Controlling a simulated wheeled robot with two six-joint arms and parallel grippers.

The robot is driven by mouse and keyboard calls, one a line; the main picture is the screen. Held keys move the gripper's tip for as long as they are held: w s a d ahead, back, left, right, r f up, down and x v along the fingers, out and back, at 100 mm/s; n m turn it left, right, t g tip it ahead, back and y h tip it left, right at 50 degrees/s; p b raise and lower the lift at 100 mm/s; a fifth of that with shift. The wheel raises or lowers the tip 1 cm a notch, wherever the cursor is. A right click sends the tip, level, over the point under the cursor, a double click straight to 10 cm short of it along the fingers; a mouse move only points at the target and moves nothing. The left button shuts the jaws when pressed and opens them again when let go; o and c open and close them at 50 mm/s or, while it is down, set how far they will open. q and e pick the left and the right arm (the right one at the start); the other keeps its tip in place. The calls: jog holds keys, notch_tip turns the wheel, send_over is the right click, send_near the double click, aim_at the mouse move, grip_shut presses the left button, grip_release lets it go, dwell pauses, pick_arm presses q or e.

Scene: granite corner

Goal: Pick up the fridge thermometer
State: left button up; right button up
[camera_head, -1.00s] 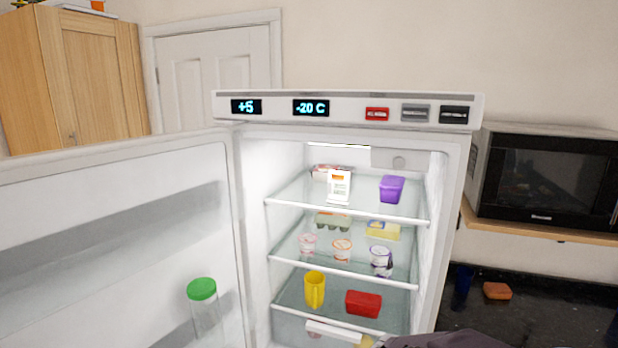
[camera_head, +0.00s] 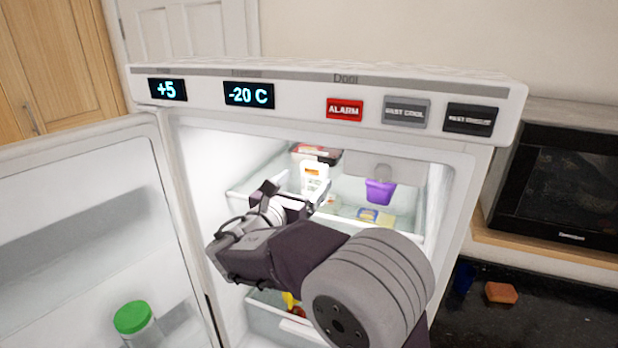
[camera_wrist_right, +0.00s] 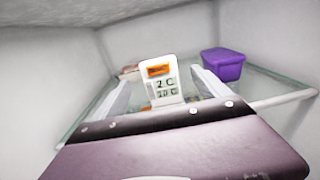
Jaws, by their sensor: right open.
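The fridge thermometer (camera_head: 314,177) is a small white upright block with an orange patch, standing on the fridge's top shelf. In the right wrist view the thermometer (camera_wrist_right: 160,82) shows the readings "2 C" and "10 C". My right gripper (camera_head: 297,191) reaches into the open fridge at the top shelf, in front of the thermometer. In the right wrist view its pale fingers (camera_wrist_right: 161,72) are apart, with the thermometer showing in the gap between them. I cannot tell how deep the fingers reach beside it. My left gripper is not in view.
A purple tub (camera_head: 380,191) stands right of the thermometer, and a dark-and-red pack (camera_head: 318,153) lies behind it. The fridge door (camera_head: 80,240) stands open at left, with a green-lidded jar (camera_head: 133,318). My right arm hides most of the lower shelves.

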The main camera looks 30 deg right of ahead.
aim_at(313, 175)
jog(key=shift+f+x, duration=0.15)
jog(key=shift+x, duration=0.4)
jog(key=shift+f+x, duration=0.15)
jog(key=shift+x, duration=0.45)
jog(key=p+x, duration=0.2)
jog(key=x, duration=0.1)
jog(key=shift+d, duration=0.1)
jog(key=shift+w+d+p, duration=0.4)
jog(key=shift+w, duration=0.05)
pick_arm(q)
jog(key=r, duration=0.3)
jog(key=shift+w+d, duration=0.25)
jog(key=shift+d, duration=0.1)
pick_arm(e)
jog(key=shift+f, duration=0.15)
jog(key=shift+w+d, duration=0.1)
jog(key=shift+d, duration=0.05)
jog(key=c, duration=1.5)
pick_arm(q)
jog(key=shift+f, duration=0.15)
